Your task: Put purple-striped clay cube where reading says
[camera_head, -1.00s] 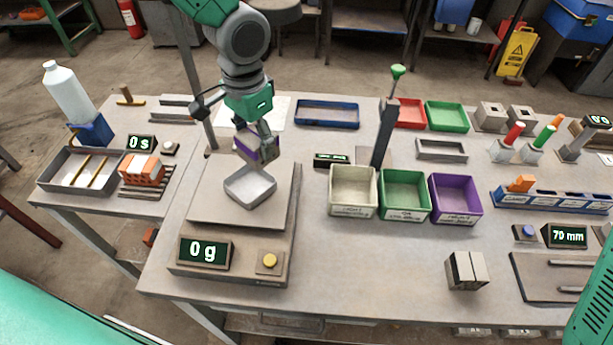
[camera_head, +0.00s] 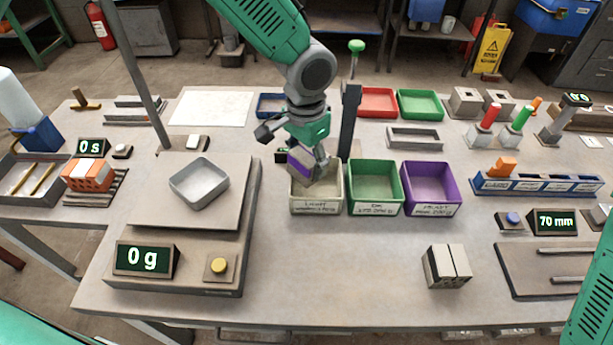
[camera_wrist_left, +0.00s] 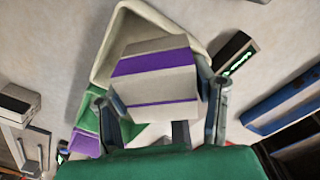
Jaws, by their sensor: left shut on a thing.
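The purple-striped clay cube (camera_head: 307,164) is pale grey with purple bands. My left gripper (camera_head: 308,158) is shut on it and holds it over the cream bin (camera_head: 317,201), whose label starts with "LIGHT". In the left wrist view the cube (camera_wrist_left: 155,80) sits between the fingers, with the cream bin's rim (camera_wrist_left: 108,45) around and beyond it. The green bin (camera_head: 376,187) and purple bin (camera_head: 431,188) stand to its right with labels too small to read surely. The scale (camera_head: 140,262) reads 0 g, its grey tray (camera_head: 199,183) empty. My right gripper is out of view.
A two-part grey block (camera_head: 447,266) lies at the front right. A blue rack (camera_head: 541,184) and a 70 mm display (camera_head: 553,222) are further right. The front middle of the table is clear.

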